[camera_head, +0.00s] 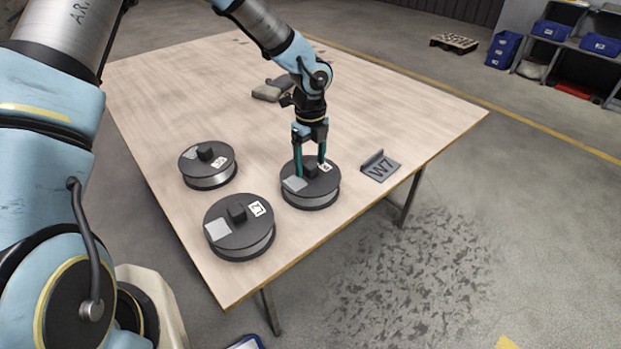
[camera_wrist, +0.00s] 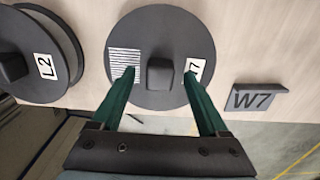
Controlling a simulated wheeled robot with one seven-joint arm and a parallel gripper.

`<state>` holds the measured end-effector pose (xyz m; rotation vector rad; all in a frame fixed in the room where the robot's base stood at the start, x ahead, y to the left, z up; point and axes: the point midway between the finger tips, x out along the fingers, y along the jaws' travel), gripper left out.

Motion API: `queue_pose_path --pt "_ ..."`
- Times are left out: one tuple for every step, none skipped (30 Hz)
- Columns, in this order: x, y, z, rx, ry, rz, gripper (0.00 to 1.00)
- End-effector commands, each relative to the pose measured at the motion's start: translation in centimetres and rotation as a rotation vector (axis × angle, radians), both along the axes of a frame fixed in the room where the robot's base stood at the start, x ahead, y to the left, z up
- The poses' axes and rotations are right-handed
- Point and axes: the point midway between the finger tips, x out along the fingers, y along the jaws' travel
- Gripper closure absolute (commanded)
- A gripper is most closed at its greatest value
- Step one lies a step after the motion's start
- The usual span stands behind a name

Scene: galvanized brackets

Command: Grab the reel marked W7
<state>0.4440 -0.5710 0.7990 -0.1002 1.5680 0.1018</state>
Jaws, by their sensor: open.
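The reel beside the W7 sign (camera_head: 312,199) is a dark grey disc with a silver rim, lying flat on the table. It fills the middle of the wrist view (camera_wrist: 158,28), where its white label shows a 7; a finger hides the rest. A square dark knob (camera_wrist: 160,74) stands at its centre. My gripper (camera_head: 310,168) is over this reel, its two green fingers open and apart on either side of the knob. In the wrist view, gaps show between the knob and both fingers (camera_wrist: 159,72).
A reel marked L2 (camera_wrist: 45,68) lies close to the left, and another reel (camera_head: 208,181) lies behind it. The grey W7 sign (camera_head: 380,166) stands to the right. A grey object (camera_head: 271,89) lies farther back on the wooden table (camera_head: 190,90).

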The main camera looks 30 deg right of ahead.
Motion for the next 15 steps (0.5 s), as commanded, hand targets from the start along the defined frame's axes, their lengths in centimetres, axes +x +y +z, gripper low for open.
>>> queue_pose_path --pt "-0.1 -0.01 -0.55 0.001 0.002 0.0 0.22" --pt "-0.09 -0.02 -0.8 0.0 0.001 0.0 0.22" --pt "-0.07 -0.03 -1.05 -0.001 0.0 -0.001 0.22" --pt "-0.06 -0.03 -1.19 -0.001 0.0 -0.001 0.22" --pt "-0.05 -0.02 -1.28 -0.001 0.0 -0.001 0.22" --pt "-0.04 -0.01 -1.35 -0.001 -0.001 -0.001 0.22" --pt "-0.03 -0.01 -1.36 -0.001 -0.001 0.0 0.22" --pt "-0.03 0.0 -1.36 -0.001 -0.001 0.0 0.22" --pt "-0.03 0.0 -1.36 -0.001 -0.001 0.0 0.22" --pt "-0.02 0.0 -1.36 -0.001 -0.001 0.0 0.22" --pt "-0.02 0.0 -1.35 -0.001 -0.001 0.0 0.22" --pt "-0.03 0.0 -1.35 -0.001 -0.001 0.0 0.27" --pt "-0.03 0.01 -1.35 -0.001 -0.001 0.0 0.3" --pt "-0.03 0.01 -1.35 -0.001 -0.001 0.0 0.34" --pt "-0.03 0.01 -1.34 -0.001 -0.001 0.0 0.38"
